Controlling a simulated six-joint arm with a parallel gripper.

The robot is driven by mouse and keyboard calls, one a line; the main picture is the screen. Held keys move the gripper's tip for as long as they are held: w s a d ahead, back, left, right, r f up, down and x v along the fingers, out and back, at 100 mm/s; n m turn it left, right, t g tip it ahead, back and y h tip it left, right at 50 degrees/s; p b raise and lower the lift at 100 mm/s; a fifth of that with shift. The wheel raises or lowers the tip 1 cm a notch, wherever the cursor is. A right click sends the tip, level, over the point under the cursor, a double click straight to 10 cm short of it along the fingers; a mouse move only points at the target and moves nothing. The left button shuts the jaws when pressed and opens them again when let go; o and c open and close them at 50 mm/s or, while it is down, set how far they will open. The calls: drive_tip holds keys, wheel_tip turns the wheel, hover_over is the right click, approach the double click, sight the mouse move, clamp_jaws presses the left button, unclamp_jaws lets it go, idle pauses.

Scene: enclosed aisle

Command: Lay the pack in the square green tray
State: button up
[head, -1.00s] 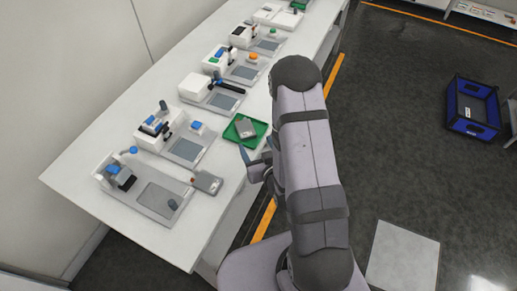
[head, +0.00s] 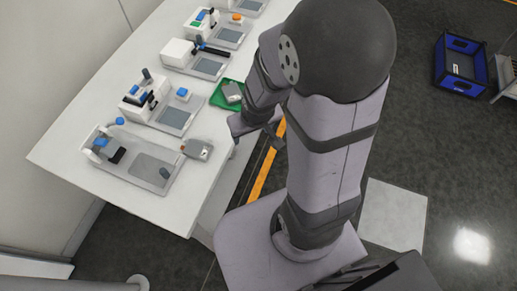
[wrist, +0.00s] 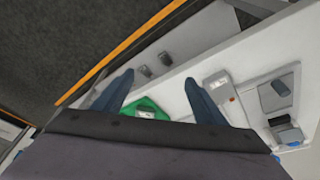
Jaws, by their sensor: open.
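The green tray (head: 217,98) sits near the front edge of the white bench, partly behind my arm in the head view. A grey pack-like block (head: 233,92) lies in it. In the wrist view the tray (wrist: 134,107) shows between the fingers, partly hidden by my gripper's body. My gripper (wrist: 158,92) is open, its two dark blue fingers apart with nothing held between them. In the head view it is beside the bench edge, near the tray. A second grey device (head: 198,149) with a reddish end lies on the bench, left of the tray; it also shows in the wrist view (wrist: 219,87).
Several grey stations line the bench, the nearest (head: 140,165) beside the second device. A blue crate (head: 460,66) stands on the dark floor at right. An orange stripe (head: 264,170) runs along the bench foot.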

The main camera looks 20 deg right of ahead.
drive_tip(key=s+a+r+g, duration=0.1)
drive_tip(key=s+r+g, duration=0.2)
drive_tip(key=s, duration=0.5)
drive_tip(key=shift+s+a+r, duration=0.3)
drive_tip(key=shift+s+r, duration=0.05)
drive_tip(key=shift+r, duration=0.55)
